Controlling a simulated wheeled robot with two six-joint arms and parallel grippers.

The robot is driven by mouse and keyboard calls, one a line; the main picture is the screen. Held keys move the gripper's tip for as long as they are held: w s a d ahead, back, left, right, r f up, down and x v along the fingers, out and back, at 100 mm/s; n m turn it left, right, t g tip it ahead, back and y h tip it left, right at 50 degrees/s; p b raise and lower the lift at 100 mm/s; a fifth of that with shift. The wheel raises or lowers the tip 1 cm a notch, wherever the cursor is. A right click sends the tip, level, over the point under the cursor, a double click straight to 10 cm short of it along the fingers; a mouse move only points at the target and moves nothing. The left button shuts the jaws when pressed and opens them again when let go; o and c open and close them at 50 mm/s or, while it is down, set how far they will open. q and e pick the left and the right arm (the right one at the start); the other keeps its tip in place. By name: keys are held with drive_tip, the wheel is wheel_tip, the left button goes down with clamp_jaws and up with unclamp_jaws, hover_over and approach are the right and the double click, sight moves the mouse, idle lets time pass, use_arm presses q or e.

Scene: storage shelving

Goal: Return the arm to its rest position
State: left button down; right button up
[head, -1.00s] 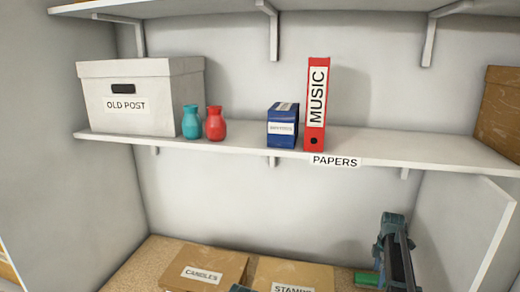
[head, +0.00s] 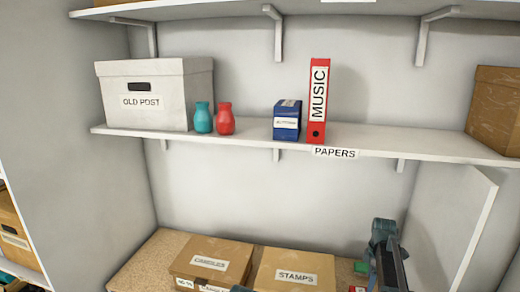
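My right arm and gripper (head: 383,240) show at the lower right of the head view, in front of the lower shelf, below the PAPERS label. Its fingers cannot be made out clearly, so I cannot tell whether it is open or shut. A small green object (head: 361,267) lies just left of it; I cannot tell whether they touch. A small dark tip (head: 240,289) at the bottom edge may be part of my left arm; the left gripper itself cannot be made out.
The middle shelf (head: 400,145) holds an OLD POST box (head: 165,112), teal vase (head: 203,118), red vase (head: 225,119), blue box (head: 287,125) and red MUSIC binder (head: 318,105). Below are the CANDLES box (head: 215,250) and STAMPS box (head: 295,262). A white panel (head: 465,225) stands right of my arm.

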drive_tip(key=s+a+m, duration=1.3)
drive_tip(key=s+a, duration=0.8)
drive_tip(key=a, duration=0.1)
drive_tip(key=s+a+f+n+h+b, duration=0.1)
drive_tip(key=s+a+f+n+b, duration=0.2)
drive_tip(key=a+f+b, duration=0.4)
drive_tip(key=s+a, duration=0.1)
drive_tip(key=a, duration=0.2)
drive_tip(key=shift+s+a+f+b, duration=0.15)
drive_tip(key=shift+a+f+b, duration=0.05)
drive_tip(key=shift+f+b, duration=0.15)
